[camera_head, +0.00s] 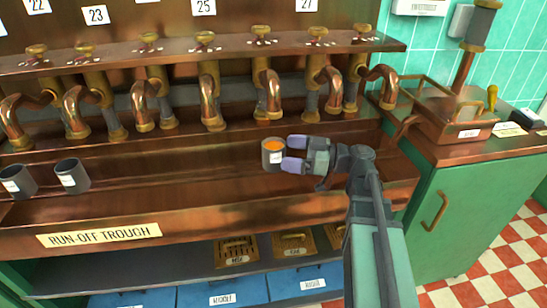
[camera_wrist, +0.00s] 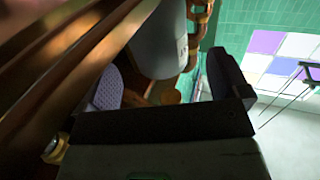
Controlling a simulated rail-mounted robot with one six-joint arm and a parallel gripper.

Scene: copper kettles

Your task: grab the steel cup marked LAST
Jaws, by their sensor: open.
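A grey steel cup (camera_head: 268,161) with orange contents and a white label stands in the copper trough, upright. The lettering on its label is too small to read. My gripper (camera_head: 287,153) is open at the cup's right side, its fingertips close to the cup's edge. In the wrist view the cup (camera_wrist: 157,45) shows just beyond and between the two spread fingers; I cannot tell whether either touches it. Two more grey cups with white labels, one (camera_head: 17,182) at the far left and one (camera_head: 71,177) beside it, stand in the trough. Their lettering is unreadable too.
Several copper spouts (camera_head: 211,95) hang along the shelf behind the trough (camera_head: 200,190). The trough between the two left cups and the near cup is clear. A green cabinet (camera_head: 460,200) with a copper machine (camera_head: 455,115) on top stands at right.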

